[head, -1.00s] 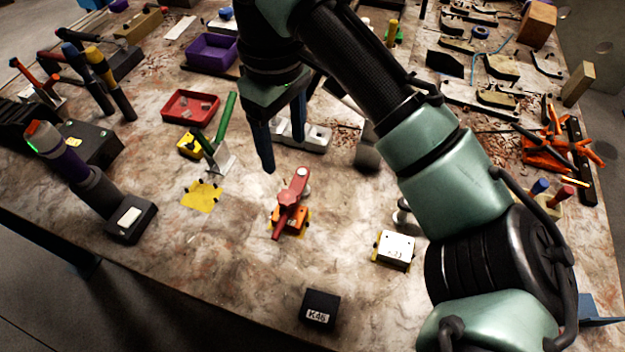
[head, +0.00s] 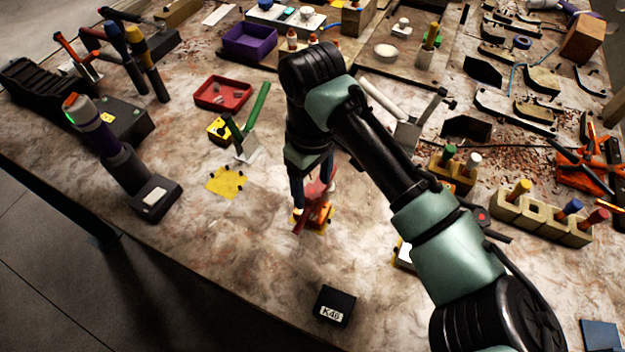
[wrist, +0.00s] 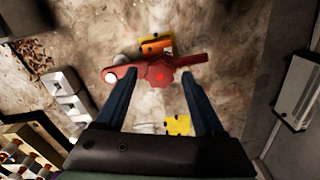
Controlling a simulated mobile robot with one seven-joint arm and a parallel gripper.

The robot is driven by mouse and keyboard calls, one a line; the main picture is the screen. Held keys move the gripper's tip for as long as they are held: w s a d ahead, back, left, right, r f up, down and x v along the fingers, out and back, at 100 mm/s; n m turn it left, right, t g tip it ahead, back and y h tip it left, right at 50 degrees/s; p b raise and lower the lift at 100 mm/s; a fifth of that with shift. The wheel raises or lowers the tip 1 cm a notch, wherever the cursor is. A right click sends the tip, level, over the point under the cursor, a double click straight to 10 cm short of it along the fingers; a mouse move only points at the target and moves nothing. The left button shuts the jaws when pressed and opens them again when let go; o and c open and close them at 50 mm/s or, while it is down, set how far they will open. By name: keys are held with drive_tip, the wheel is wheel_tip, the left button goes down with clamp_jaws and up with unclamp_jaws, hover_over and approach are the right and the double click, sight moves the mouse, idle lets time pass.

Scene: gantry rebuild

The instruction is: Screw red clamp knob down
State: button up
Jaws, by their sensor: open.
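The red clamp (head: 303,224) stands on an orange block (head: 325,216) over a yellow pad, near the middle of the table in the head view. My arm partly hides it there. In the wrist view the red clamp knob (wrist: 160,76) sits on a red bar, with a round pale part at the bar's left end. The orange block (wrist: 155,46) shows just beyond it. My gripper (head: 313,190) is open and points down over the clamp. In the wrist view my gripper (wrist: 159,74) has one fingertip on each side of the knob. Contact cannot be told.
A black box marked K46 (head: 334,305) stands in front. A white block (head: 405,254) is mostly behind my arm.

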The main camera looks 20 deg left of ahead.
clamp_jaws()
drive_tip(key=m+p, duration=0.1)
drive_tip(key=p, duration=0.2)
drive_tip(key=shift+a+r+m, duration=0.1)
drive_tip(key=shift+r+m, duration=0.25)
drive_tip(key=shift+m, duration=0.05)
drive_tip(key=shift+m+p, duration=0.85)
drive_tip(key=shift+m, duration=0.05)
drive_tip(key=shift+f+m, duration=0.25)
drive_tip(key=shift+m, duration=0.25)
unclamp_jaws()
